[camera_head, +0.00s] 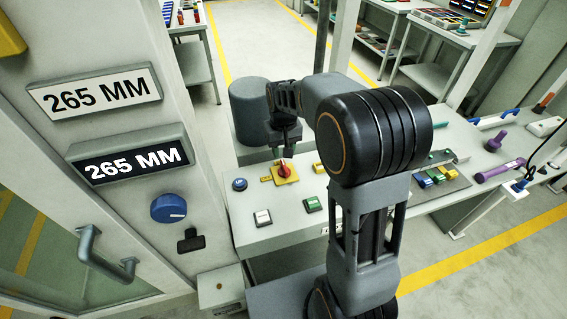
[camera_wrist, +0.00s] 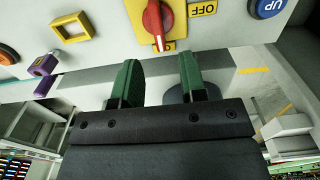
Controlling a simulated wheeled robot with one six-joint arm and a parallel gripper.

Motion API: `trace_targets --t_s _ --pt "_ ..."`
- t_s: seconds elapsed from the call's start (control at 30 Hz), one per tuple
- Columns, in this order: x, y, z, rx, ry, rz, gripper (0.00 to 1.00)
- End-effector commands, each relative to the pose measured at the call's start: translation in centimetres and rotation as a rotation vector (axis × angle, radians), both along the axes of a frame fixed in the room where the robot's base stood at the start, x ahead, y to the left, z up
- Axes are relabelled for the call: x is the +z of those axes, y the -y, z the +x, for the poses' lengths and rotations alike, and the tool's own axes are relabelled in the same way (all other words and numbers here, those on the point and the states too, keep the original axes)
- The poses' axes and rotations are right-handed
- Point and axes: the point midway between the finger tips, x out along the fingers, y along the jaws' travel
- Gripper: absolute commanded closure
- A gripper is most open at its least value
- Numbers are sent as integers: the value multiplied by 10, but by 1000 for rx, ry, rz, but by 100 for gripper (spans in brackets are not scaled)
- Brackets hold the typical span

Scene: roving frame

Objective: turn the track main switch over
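The main switch is a red rotary knob (camera_head: 284,170) on a yellow plate, on the sloped top of a grey control desk. In the wrist view the red knob (camera_wrist: 154,22) is at the top centre, its long handle nearly upright in the picture. A yellow OFF label (camera_wrist: 203,8) is to its right; a second yellow label below it is mostly hidden. My gripper (camera_head: 284,153) hangs just above the switch. In the wrist view its green fingers (camera_wrist: 160,78) are apart, with nothing between them, and the knob lies beyond their tips, apart from them.
A blue button (camera_head: 239,184), a white button (camera_head: 262,218) and a green button (camera_head: 312,204) sit around the switch. A yellow square frame (camera_wrist: 72,27) and a purple piece (camera_wrist: 43,66) show left in the wrist view. A cabinet with 265 MM signs (camera_head: 94,91) stands left.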

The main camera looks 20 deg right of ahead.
Motion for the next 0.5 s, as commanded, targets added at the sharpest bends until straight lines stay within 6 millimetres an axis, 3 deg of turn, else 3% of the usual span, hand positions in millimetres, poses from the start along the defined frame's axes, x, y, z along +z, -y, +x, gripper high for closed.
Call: trace_targets --t_s 0.2,0.5 --pt "-38 1 -1 -3 -4 0 61" --pt "-66 2 0 -5 -1 0 61"
